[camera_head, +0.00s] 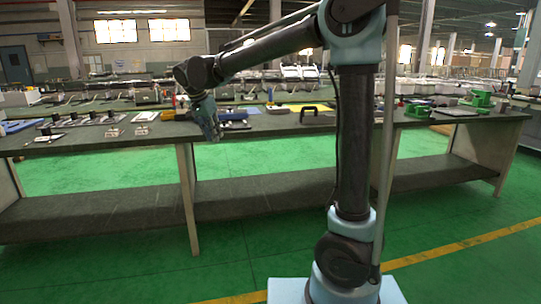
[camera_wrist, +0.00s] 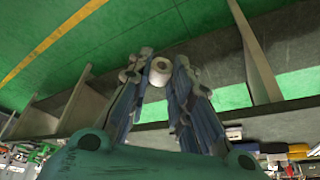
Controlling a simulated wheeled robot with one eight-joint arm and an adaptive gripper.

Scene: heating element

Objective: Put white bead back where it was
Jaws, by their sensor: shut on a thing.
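The white bead (camera_wrist: 160,71) is a short white cylinder with a hole in its end. In the wrist view it sits between the fingertips of my gripper (camera_wrist: 158,66), which is shut on it. In the head view my gripper (camera_head: 213,135) points down at the front edge of the long workbench (camera_head: 260,126), and the bead cannot be made out there. In the wrist view the bead shows against the bench's lower structure and the green floor, clear of any surface.
Small metal blocks (camera_head: 140,130) and a row of dark fixtures (camera_head: 60,132) lie on the bench left of my gripper. A blue item (camera_head: 232,114) lies just behind it. A black handled piece (camera_head: 316,114) and green blocks (camera_head: 417,111) stand to the right. Bare benchtop shows between.

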